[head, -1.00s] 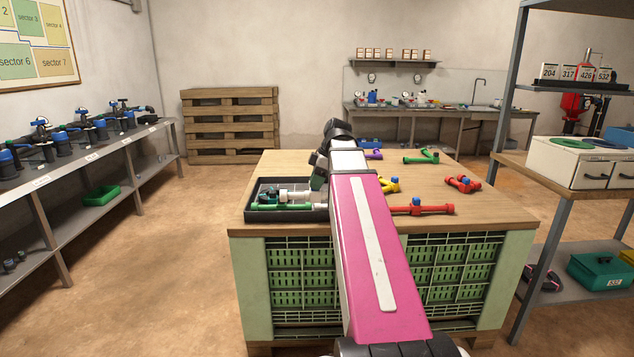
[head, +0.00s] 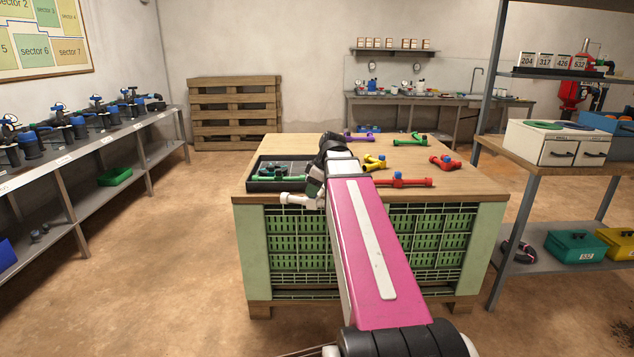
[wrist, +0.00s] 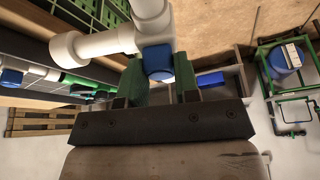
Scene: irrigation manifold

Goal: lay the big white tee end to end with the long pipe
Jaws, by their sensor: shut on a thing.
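The big white tee (head: 297,200) is in my gripper (head: 316,188), held out past the front edge of the table, left of my arm. In the wrist view the tee (wrist: 100,43) has a blue part (wrist: 158,62) between the green fingers of my gripper (wrist: 160,78), which are shut on it.
A red pipe with a blue valve (head: 402,182) lies right of my arm. Yellow (head: 374,163), purple (head: 358,138), green (head: 410,138) and smaller red (head: 445,162) fittings lie farther back. Bare tabletop (head: 460,190) shows at the right. Shelves stand at both sides.

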